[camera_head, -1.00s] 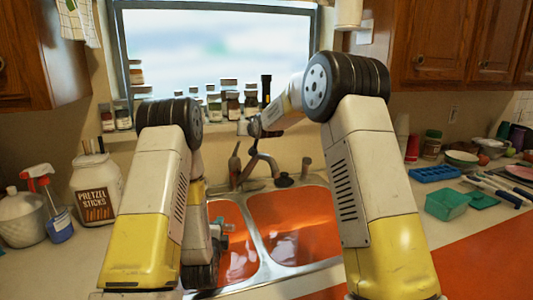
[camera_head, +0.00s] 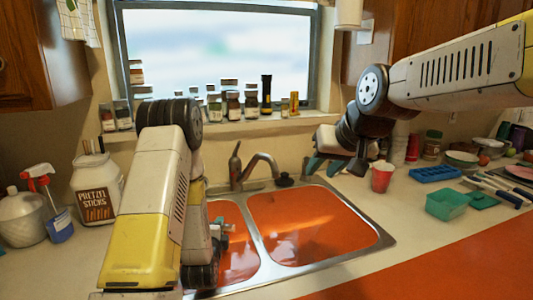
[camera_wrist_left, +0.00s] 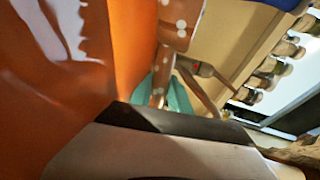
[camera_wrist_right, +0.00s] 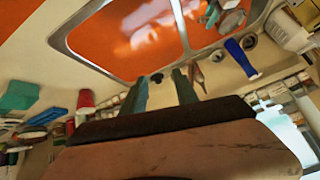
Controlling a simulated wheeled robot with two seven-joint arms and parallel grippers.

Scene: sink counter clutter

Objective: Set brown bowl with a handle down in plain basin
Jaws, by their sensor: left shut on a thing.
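My left gripper (camera_head: 222,232) is low over the left basin (camera_head: 235,262), mostly hidden by my left arm. In the left wrist view its teal fingers (camera_wrist_left: 172,97) are shut on a brown-orange, white-dotted piece, apparently the brown bowl with a handle (camera_wrist_left: 180,22). Only part of the bowl shows there; the head view hides it. The larger right basin (camera_head: 315,235) has a bare orange interior and a metal rim. My right gripper (camera_head: 338,167) is open and empty, above the counter behind that basin's right end. Its separated fingers also show in the right wrist view (camera_wrist_right: 160,90).
The faucet (camera_head: 255,165) stands behind the basins. A red cup (camera_head: 381,177) stands right of the sink, near a blue tray (camera_head: 434,174) and a teal container (camera_head: 446,204). A pretzel jar (camera_head: 97,190) and a spray bottle (camera_head: 55,210) stand at the left.

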